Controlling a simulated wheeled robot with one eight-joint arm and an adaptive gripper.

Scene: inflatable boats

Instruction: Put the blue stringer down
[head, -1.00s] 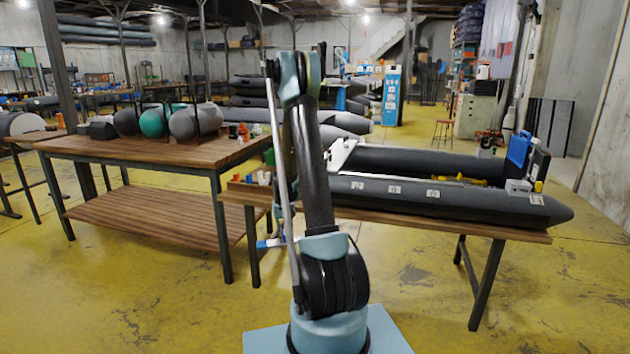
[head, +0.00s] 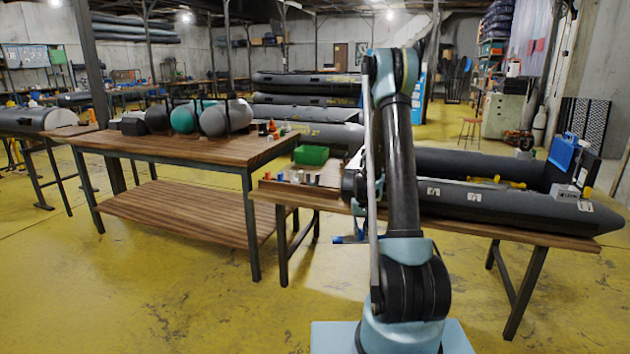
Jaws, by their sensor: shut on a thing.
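My arm stands upright in the head view, right of centre, in front of the boat table. It hides the place behind it, and I cannot make out my gripper or its fingers. A small blue piece (head: 349,240) sticks out to the left from behind the arm, at about the height just below the table edge in the picture. It may be an end of the blue stringer, but I cannot tell for sure. Its other end and whatever holds it are hidden.
The boat table (head: 465,226) carries a grey inflatable boat (head: 510,204), small items and a blue case (head: 563,152). A green bin (head: 311,155) shows behind its left end. A wooden workbench (head: 180,150) stands left. The yellow floor (head: 170,290) in front is clear.

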